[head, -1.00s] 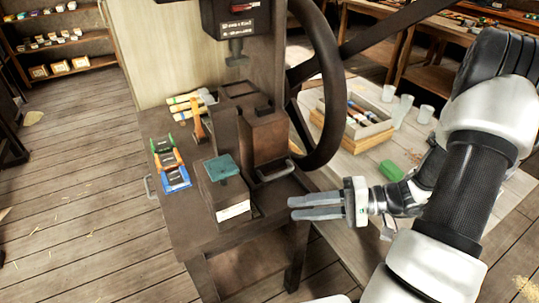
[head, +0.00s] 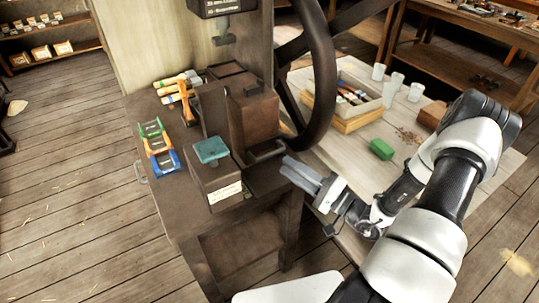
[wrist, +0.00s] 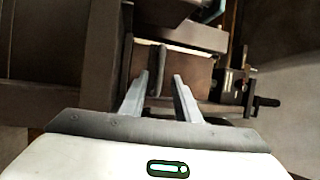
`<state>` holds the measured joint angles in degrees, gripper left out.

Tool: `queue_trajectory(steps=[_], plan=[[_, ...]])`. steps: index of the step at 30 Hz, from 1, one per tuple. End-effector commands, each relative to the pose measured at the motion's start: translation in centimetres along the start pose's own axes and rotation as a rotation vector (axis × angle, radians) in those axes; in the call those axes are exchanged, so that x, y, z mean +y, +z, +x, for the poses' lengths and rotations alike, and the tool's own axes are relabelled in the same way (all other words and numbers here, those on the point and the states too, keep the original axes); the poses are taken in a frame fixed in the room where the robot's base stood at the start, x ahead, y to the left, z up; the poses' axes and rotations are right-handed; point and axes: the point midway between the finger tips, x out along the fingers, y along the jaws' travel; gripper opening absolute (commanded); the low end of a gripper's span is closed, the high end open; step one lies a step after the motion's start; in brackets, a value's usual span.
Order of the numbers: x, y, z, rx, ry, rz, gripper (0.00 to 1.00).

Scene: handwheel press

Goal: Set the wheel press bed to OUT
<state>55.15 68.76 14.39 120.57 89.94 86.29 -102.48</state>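The wheel press is a dark brown stand with a large dark handwheel (head: 325,85) on its right side. A grey bar handle (head: 267,149) is on the bed at the foot of the brown block (head: 253,118). My gripper (head: 287,168) is right of this handle, its fingertips close to it. In the wrist view my gripper (wrist: 161,80) is open, and the handle bar (wrist: 157,68) shows in line with the gap between the fingers. I cannot tell whether the fingers touch it. The bed's position marking is not readable.
A box with a teal top (head: 211,150) and a white label stands at the front of the press table. Coloured clips (head: 157,145) lie to its left.

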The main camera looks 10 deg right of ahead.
Motion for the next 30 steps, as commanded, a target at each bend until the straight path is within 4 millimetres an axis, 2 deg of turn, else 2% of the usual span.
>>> queue_trajectory(steps=[3, 10, 15, 24, 30], plan=[[0.0, 0.1, 2.7, -0.004, -0.002, 0.000, 0.29], [0.0, 0.1, 6.5, -0.003, 0.000, -0.001, 0.29], [0.0, 0.0, 7.7, -0.001, 0.000, -0.001, 0.29], [0.0, 0.0, 8.0, -0.001, 0.000, 0.000, 0.29], [0.0, 0.0, 7.9, -0.001, 0.000, 0.000, 0.00]])
